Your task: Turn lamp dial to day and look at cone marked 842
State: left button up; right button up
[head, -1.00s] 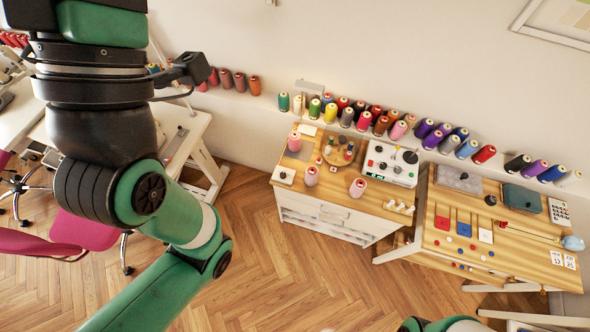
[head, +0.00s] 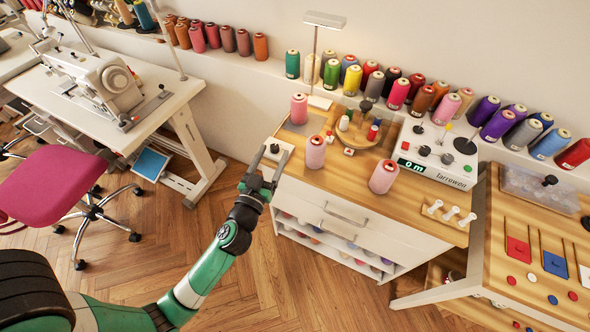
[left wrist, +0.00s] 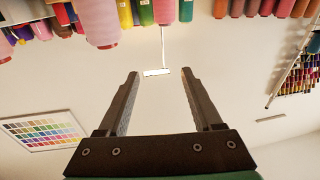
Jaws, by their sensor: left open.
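Three pink cones stand on the wooden cabinet top: a back one (head: 299,109), a middle one (head: 316,152) and a right one (head: 383,177). No number is readable on them. A white lamp (head: 324,20) on a thin pole stands behind them; it also shows in the left wrist view (left wrist: 156,72). A small white block with a dark knob (head: 275,148), which looks like the lamp dial, sits at the cabinet's left edge; its setting cannot be read. My left gripper (head: 270,166) is open and empty, just in front of that block. My right gripper is out of view.
A white tester box (head: 435,157) with a green display, and a round wooden stand (head: 358,130), share the cabinet top. Several thread cones line the wall ledge (head: 270,65). A sewing table (head: 80,100) and pink chair (head: 50,183) stand left. A workbench (head: 550,225) stands right.

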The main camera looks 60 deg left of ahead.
pick_arm(q)
jog(key=g+b, duration=0.1)
jog(key=b, duration=0.2)
send_near(273, 151)
jog(key=x, duration=1.1)
jog(key=shift+w+a, duration=0.15)
jog(key=shift+f, duration=0.1)
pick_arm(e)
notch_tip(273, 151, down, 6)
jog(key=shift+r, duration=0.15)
pick_arm(q)
jog(key=shift+c, duration=0.4)
grip_shut()
